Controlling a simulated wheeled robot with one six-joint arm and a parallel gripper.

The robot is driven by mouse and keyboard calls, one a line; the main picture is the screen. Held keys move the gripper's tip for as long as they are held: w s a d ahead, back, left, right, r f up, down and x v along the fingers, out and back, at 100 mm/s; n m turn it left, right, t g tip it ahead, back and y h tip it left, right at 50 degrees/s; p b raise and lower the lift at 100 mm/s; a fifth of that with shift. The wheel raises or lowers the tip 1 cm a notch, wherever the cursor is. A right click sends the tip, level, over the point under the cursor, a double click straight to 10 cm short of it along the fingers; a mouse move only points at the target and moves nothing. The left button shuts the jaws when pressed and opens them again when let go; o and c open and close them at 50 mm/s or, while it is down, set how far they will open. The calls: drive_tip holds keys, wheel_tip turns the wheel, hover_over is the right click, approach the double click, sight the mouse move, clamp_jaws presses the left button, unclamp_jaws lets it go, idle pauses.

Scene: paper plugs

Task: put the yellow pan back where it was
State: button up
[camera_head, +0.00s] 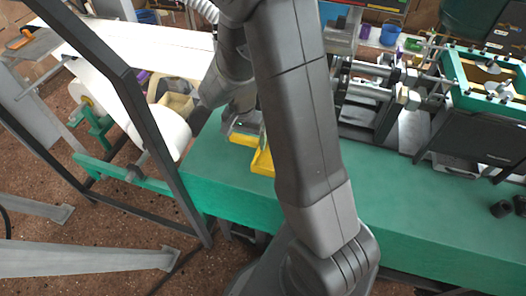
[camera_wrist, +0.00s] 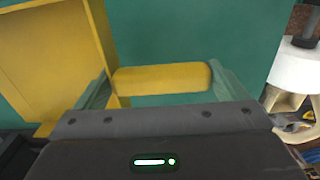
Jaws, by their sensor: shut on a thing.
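The yellow pan (camera_head: 263,161) is at the left part of the green table (camera_head: 400,235), partly hidden by my arm in the head view. In the wrist view its yellow body (camera_wrist: 48,50) fills the upper left, and its rounded yellow handle (camera_wrist: 165,78) lies across between the fingers. My gripper (camera_wrist: 162,88) is shut on the pan at this handle. In the head view my gripper (camera_head: 245,125) is at the pan, mostly covered by my arm. Whether the pan rests on the table or is just above it, I cannot tell.
A large white roll (camera_head: 150,120) and a dark slanted frame post (camera_head: 150,115) stand to the left. Metal machinery (camera_head: 375,90) and a green-framed black unit (camera_head: 470,130) stand to the right. Small black cylinders (camera_head: 502,208) lie at the right edge.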

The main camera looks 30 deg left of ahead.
sight(246, 159)
drive_tip(key=shift+f, duration=3.35)
drive_tip(key=shift+f, duration=0.15)
drive_tip(key=o, duration=0.7)
drive_tip(key=shift+c, duration=0.2)
drive_tip(key=shift+r, duration=0.2)
wheel_tip(246, 159, up, 12)
drive_tip(key=shift+f, duration=0.1)
